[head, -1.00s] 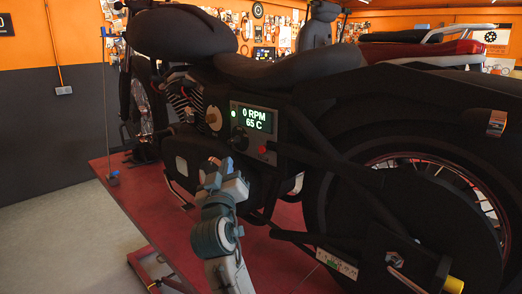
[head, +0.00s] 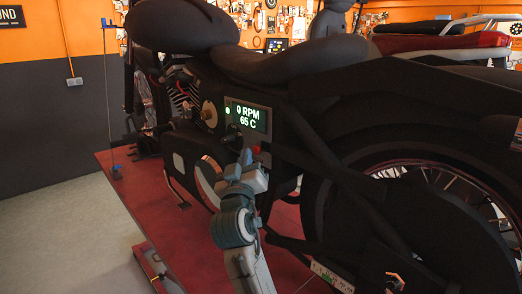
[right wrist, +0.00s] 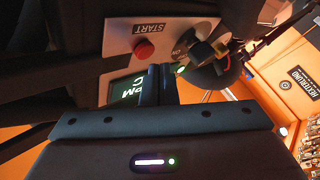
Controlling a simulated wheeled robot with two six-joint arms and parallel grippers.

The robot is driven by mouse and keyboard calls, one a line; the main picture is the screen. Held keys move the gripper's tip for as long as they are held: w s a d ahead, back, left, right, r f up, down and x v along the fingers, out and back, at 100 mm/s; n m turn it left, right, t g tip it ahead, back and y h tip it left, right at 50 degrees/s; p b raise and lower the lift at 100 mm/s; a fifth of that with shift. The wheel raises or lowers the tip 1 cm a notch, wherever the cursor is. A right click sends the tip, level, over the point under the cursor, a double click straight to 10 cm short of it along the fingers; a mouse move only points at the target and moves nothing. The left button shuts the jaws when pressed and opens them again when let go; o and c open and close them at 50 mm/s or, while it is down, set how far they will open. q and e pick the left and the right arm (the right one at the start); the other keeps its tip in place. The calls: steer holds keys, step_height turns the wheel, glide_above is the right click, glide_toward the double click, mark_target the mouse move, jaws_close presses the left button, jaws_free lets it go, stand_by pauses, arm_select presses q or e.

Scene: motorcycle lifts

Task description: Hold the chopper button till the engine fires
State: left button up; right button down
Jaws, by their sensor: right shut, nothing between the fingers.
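The black chopper (head: 290,70) stands on a red lift. Its grey control panel shows a lit display (head: 252,117) reading 0 RPM and 65 C, with a green light beside it. In the right wrist view the red button (right wrist: 144,49) sits under a START label, with a rotary switch (right wrist: 187,44) marked ON beside it. My right gripper (head: 246,158) is shut and empty, just in front of the panel below the display. In the right wrist view its fingertips (right wrist: 161,72) lie over the display's edge, apart from the red button. My left gripper is not in view.
The red lift platform (head: 130,190) runs beneath the bike, with bare floor (head: 60,235) to the left. The rear wheel (head: 455,190) and dark frame tubes crowd the right side. A thin upright post (head: 108,100) stands at the platform's far left.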

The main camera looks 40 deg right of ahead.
steer(key=shift+w+f, duration=0.1)
steer(key=shift+w, duration=0.15)
steer(key=shift+s, duration=0.1)
steer(key=shift+d, duration=0.15)
stand_by(1.4)
steer(key=shift+d, duration=0.35)
steer(key=shift+d, duration=0.4)
stand_by(0.7)
steer(key=shift+a, duration=0.9)
